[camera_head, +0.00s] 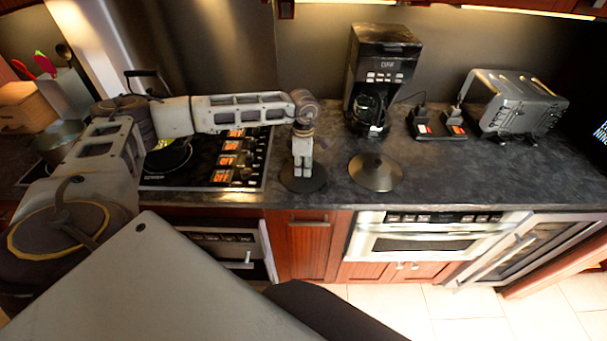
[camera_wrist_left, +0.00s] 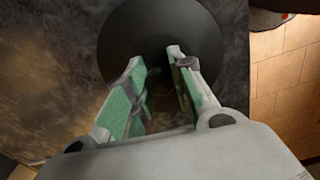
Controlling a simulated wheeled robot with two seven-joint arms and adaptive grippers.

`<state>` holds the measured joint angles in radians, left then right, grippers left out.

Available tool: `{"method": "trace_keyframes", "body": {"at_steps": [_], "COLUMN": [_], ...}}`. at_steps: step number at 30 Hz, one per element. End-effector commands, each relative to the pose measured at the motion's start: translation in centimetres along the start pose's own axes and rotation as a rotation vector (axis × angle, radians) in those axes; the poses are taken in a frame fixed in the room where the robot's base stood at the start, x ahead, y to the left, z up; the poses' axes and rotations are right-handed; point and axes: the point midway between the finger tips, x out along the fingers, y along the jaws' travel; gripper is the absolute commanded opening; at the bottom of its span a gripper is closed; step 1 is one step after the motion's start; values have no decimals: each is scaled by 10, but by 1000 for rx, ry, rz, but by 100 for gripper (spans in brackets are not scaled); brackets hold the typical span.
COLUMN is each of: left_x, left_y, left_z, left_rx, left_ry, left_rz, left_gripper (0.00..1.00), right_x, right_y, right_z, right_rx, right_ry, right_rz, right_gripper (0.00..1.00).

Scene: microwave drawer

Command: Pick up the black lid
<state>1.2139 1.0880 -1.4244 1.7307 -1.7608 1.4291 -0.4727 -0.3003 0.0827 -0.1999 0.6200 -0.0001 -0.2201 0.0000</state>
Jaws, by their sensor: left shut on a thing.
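The black lid (camera_head: 312,184) is a dark round disc on the dark countertop, just right of the stove. It also fills the upper middle of the left wrist view (camera_wrist_left: 195,28). My left gripper (camera_head: 303,174) points straight down over the lid's middle. In the left wrist view, the green-padded fingers (camera_wrist_left: 160,85) reach down around the lid's centre, shut on its knob, which is mostly hidden between them. The lid looks flat and at counter level; I cannot tell whether it is touching the counter. My right gripper is not in view.
A shiny metal lid (camera_head: 375,172) lies just right of the black lid. A coffee maker (camera_head: 381,75), a small black stand (camera_head: 437,124) and a toaster (camera_head: 515,102) stand behind and right. The stove (camera_head: 215,160) with a pan is left. The counter's front edge is close.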

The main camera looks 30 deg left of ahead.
Motion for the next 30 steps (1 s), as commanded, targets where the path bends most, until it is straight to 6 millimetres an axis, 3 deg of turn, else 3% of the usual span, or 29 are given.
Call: {"method": "trace_keyframes", "body": {"at_steps": [8,14,30], "left_x": [-2,-14,-87], "left_y": [0,1,0], "left_z": [0,0,1], "left_rx": [0,0,1], "left_ry": [-1,-1,-1], "left_rz": [1,2,2], "left_gripper": [0,0,0], "right_x": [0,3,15], "right_y": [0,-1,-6], "right_z": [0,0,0], "right_rx": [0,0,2], "right_ry": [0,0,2], "right_rz": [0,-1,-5], "right_gripper": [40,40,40]}}
